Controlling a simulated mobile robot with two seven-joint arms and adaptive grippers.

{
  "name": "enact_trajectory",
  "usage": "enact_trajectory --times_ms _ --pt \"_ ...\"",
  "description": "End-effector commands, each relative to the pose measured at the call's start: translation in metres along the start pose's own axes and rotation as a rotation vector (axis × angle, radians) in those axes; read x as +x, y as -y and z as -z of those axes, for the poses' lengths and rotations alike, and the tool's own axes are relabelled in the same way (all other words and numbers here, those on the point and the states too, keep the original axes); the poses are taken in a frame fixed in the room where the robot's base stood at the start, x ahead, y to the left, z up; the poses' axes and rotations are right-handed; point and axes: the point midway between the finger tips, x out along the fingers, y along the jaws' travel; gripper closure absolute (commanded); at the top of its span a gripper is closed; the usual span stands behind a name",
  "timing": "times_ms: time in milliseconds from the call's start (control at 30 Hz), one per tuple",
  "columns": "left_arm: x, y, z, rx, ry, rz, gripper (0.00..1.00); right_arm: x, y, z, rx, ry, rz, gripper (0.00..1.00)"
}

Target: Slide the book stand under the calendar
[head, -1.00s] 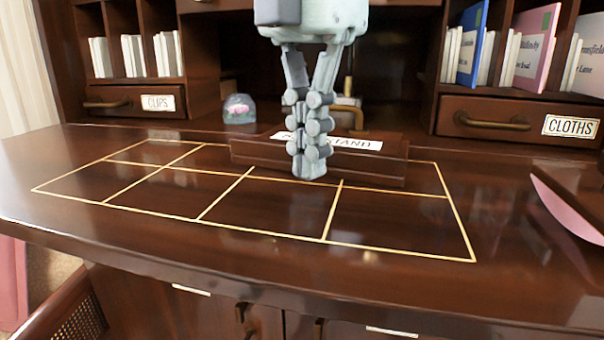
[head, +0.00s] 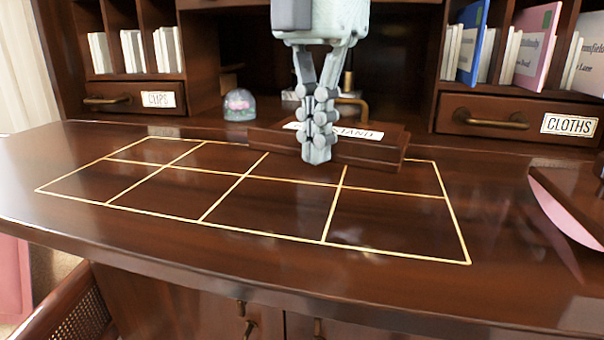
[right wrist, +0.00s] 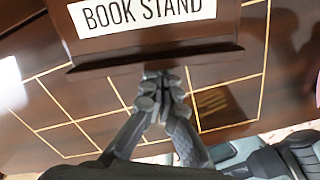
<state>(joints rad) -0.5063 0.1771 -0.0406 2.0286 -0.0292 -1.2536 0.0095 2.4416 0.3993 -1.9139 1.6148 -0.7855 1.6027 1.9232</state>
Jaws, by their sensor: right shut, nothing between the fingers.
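The book stand (head: 372,153) is a dark wooden block with a white label, lying at the back of the desk on the far edge of a gold-lined grid (head: 268,205). In the right wrist view the stand (right wrist: 150,57) fills the top, its label reading BOOK STAND. My right gripper (head: 318,150) is shut and empty, pointing down in front of the stand's near face and hiding part of its label. In the right wrist view the fingertips (right wrist: 158,82) are at the stand's near edge; contact is hard to tell. I cannot identify a separate calendar. My left gripper is out of view.
A glass dome (head: 239,105) stands behind the stand to the left. Drawers labelled CLIPS (head: 135,99) and CLOTHS (head: 515,122) flank the open recess. A pink rounded thing (head: 562,212) is at the right edge. The gridded desktop in front is clear.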

Motion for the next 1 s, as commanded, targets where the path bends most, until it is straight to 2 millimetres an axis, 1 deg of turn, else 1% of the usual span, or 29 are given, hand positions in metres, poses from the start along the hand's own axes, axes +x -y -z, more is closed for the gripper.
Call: enact_trajectory --times_ms 1000 --pt "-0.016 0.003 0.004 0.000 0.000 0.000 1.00 -0.001 -0.022 -0.035 0.001 0.000 0.001 1.00"
